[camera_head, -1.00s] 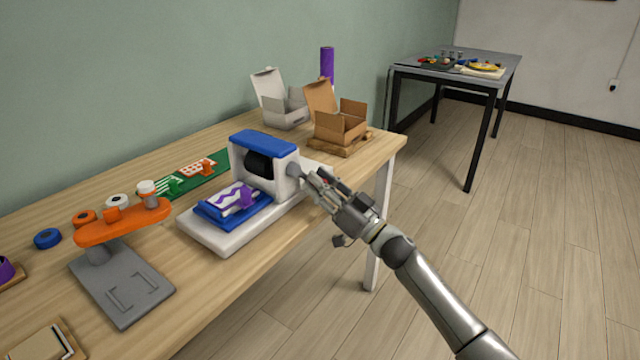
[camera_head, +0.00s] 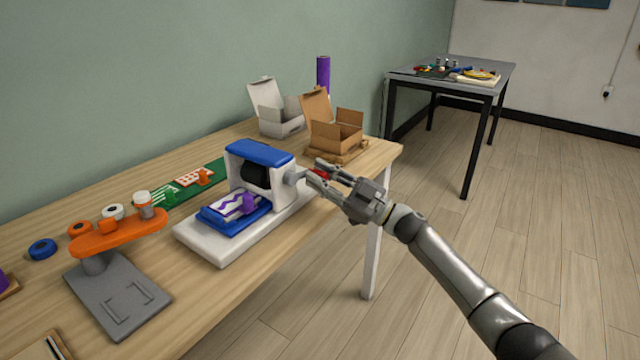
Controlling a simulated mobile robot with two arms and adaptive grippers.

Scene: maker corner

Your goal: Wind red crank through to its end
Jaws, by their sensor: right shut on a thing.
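The press with a blue top (camera_head: 262,152) and white base stands on the wooden table. A blue tray (camera_head: 212,216) with a purple-and-white patterned piece (camera_head: 232,205) sits on its base, in front of the dark roller (camera_head: 254,173). A grey hub (camera_head: 291,176) juts from the press's right side. The red crank (camera_head: 320,174) shows only as a small red part between the fingers. My right gripper (camera_head: 318,177) is shut on it, at the right side of the press. The rest of the crank is hidden by the fingers. My left gripper is not in view.
A white box (camera_head: 280,120) and an open cardboard box (camera_head: 338,135) stand behind the press. Open floor lies right of the table edge.

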